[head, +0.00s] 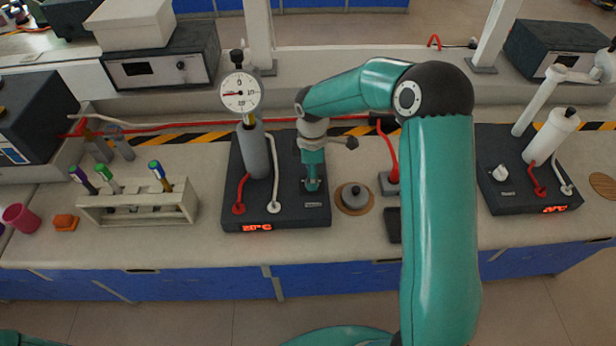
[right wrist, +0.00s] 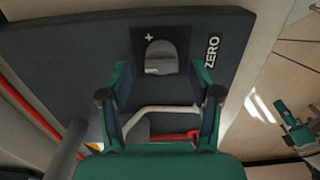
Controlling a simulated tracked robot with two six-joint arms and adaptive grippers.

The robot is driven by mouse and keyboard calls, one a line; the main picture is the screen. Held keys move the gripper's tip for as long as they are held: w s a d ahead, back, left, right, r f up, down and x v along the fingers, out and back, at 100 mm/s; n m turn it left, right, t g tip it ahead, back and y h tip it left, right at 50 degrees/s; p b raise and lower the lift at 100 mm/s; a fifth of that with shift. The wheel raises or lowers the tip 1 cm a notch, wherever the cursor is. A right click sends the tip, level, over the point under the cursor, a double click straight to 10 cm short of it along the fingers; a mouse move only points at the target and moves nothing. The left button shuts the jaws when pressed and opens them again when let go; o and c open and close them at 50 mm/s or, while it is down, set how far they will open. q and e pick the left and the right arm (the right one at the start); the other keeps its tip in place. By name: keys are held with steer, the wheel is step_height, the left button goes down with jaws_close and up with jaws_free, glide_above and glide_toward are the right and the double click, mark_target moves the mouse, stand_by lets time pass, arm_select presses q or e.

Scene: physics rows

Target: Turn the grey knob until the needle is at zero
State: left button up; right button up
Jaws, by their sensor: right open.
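The dial gauge (head: 241,92) has a white face with a 0 at its top; its red needle seems to point left, away from the 0. It stands on a grey cylinder on a dark base unit (head: 290,215). The grey knob (right wrist: 160,57) shows in the right wrist view, beside a plus mark and a ZERO label (right wrist: 212,51). My right gripper (head: 313,186) points down over the base and hides the knob in the head view. In the wrist view its open fingers (right wrist: 161,70) are on either side of the knob, with visible gaps. My left gripper is too unclear to judge.
A tube rack (head: 140,206) stands left of the base unit. A round grey weight (head: 354,196) sits on a wooden disc just right of it. Red and white hoses rise from the base. A similar unit (head: 530,185) stands at the right. The front bench strip is clear.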

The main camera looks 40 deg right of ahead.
steer(key=shift+f, duration=1.15)
